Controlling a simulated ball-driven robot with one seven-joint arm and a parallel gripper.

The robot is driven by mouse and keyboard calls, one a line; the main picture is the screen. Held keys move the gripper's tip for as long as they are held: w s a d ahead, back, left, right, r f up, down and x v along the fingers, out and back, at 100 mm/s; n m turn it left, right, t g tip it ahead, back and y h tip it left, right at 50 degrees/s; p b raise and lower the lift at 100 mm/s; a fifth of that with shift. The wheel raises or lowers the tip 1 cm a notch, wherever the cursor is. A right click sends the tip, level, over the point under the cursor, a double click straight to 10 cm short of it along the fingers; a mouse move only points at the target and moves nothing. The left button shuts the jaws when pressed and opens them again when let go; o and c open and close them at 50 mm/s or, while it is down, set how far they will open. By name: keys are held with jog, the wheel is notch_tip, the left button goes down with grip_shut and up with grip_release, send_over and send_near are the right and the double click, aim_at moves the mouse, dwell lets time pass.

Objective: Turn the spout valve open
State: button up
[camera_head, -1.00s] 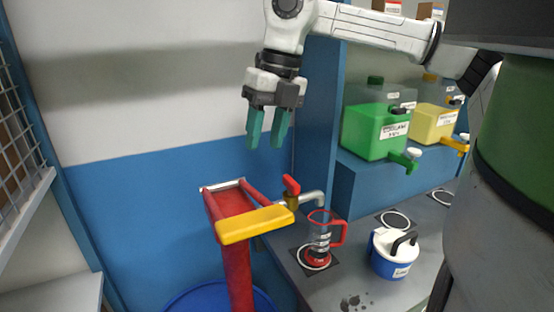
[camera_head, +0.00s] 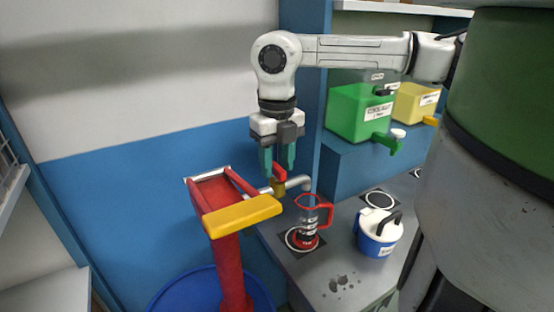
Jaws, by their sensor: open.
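The spout valve has a red lever handle (camera_head: 280,171) on a brass body (camera_head: 279,188), with a grey spout pipe (camera_head: 297,183) running to the right. The handle stands up at a slant. My gripper (camera_head: 278,168) points down right at the handle, its teal fingers apart with the handle showing between or just in front of them. I cannot tell whether a finger touches it. A clear jug with a red handle (camera_head: 310,215) stands below the spout's end on a round mark.
A red stand with a yellow bar (camera_head: 242,216) rises left of the valve, above a blue drum (camera_head: 190,294). A blue and white jug (camera_head: 380,232) stands on the grey counter (camera_head: 335,268). Green (camera_head: 358,112) and yellow (camera_head: 415,103) containers sit on a blue shelf behind.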

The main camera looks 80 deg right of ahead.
jog(key=shift+f, duration=0.2)
grip_shut()
dwell(0.3)
